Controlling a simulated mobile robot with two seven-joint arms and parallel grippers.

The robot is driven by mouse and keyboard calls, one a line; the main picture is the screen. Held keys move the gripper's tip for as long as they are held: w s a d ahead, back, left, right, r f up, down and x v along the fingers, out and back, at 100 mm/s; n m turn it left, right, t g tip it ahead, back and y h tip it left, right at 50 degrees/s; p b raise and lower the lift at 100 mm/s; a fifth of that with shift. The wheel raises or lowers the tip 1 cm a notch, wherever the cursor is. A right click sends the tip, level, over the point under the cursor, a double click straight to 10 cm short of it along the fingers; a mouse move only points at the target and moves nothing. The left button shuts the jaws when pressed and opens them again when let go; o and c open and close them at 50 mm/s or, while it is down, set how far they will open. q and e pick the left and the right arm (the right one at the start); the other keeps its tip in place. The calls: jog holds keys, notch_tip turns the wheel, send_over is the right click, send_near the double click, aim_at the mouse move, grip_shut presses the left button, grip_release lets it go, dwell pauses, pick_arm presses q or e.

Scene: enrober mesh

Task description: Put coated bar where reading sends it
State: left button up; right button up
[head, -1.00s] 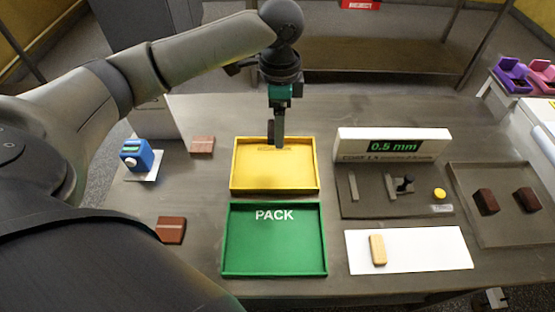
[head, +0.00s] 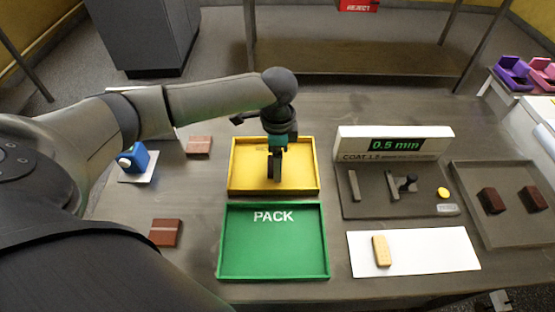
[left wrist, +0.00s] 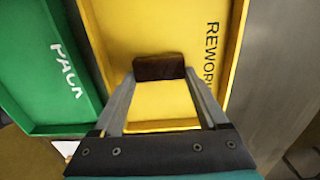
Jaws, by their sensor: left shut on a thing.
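My left gripper (head: 274,180) points down inside the yellow tray (head: 232,190). In the left wrist view its fingers (left wrist: 160,80) are shut on a dark brown coated bar (left wrist: 159,67), low over or on the tray floor; I cannot tell if it touches. The yellow tray reads "REWORK" in the left wrist view (left wrist: 215,20). The green tray (head: 272,250) marked "PACK" lies in front of it and is empty. The gauge display (head: 394,145) reads "0.5 mm"; the lettering below starts "COAT 1.3" and is partly illegible.
The gauge plate (head: 370,200) has a yellow button (head: 442,192). A tan bar (head: 381,251) lies on a white sheet (head: 440,250). Two dark bars sit in a tray (head: 510,225) at right. Brown pieces (head: 165,232) and a blue device (head: 132,157) are at left. A red REJECT bin (head: 358,5) is far back.

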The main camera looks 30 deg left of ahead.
pick_arm(q)
jog(key=shift+f, duration=0.15)
jog(key=o, duration=0.9)
notch_tip(320, 180, up, 12)
jog(key=shift+r+p, duration=0.2)
jog(key=shift+p, duration=0.95)
